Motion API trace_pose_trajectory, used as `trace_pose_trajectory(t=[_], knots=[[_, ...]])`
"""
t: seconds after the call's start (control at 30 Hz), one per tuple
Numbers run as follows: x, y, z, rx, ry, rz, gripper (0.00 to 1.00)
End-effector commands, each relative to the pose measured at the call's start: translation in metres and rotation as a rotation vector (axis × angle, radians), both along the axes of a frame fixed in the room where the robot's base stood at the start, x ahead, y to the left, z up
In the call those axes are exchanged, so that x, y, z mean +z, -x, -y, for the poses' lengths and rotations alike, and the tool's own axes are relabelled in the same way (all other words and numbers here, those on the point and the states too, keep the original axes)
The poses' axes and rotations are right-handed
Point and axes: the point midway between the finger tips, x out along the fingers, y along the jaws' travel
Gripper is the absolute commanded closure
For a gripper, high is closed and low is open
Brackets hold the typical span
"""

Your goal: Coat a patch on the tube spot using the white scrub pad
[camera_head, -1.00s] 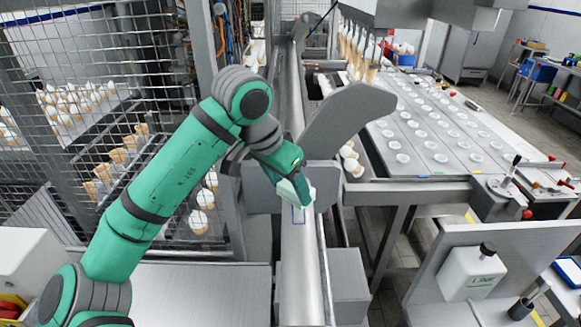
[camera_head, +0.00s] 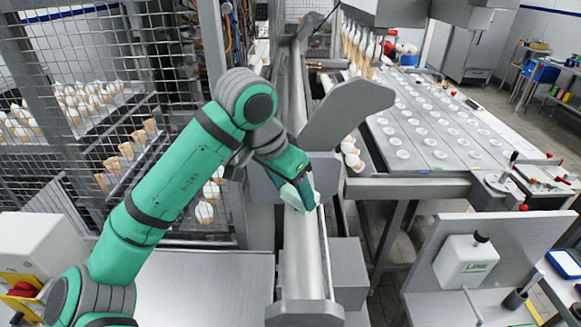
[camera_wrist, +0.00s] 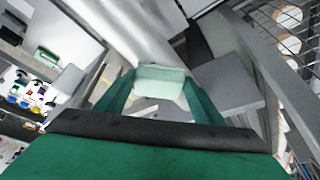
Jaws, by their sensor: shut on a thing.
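My gripper (camera_head: 302,188) is shut on the white scrub pad (camera_head: 293,197), a pale block at its tip. In the wrist view the pad (camera_wrist: 160,83) sits between the two green fingers. The grey metal tube (camera_head: 299,260) runs lengthwise beneath. The pad is over the tube's upper face, at or very near its surface; contact cannot be told. No outlined spot on the tube shows now; the gripper and pad cover that stretch.
A grey curved plate (camera_head: 345,115) stands beside my wrist. A wire mesh fence (camera_head: 70,90) is at the left. A table with round white discs (camera_head: 440,130) lies at the right.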

Motion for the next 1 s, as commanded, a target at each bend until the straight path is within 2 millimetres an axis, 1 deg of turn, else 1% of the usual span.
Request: trace_pose_trajectory(t=[0.1, 0.17, 0.27, 0.67, 0.9, 1.0], knots=[[0.000, 0.003, 0.001, -0.002, 0.000, 0.000, 0.56], [0.003, 0.003, 0.001, -0.002, -0.001, 0.001, 0.56], [0.022, 0.003, 0.002, -0.004, 0.000, 0.002, 0.56], [0.057, 0.003, -0.003, 0.004, 0.000, 0.001, 0.56], [0.077, 0.003, 0.006, -0.009, 0.000, 0.000, 0.56], [0.080, 0.003, 0.006, -0.010, 0.000, 0.000, 0.56]])
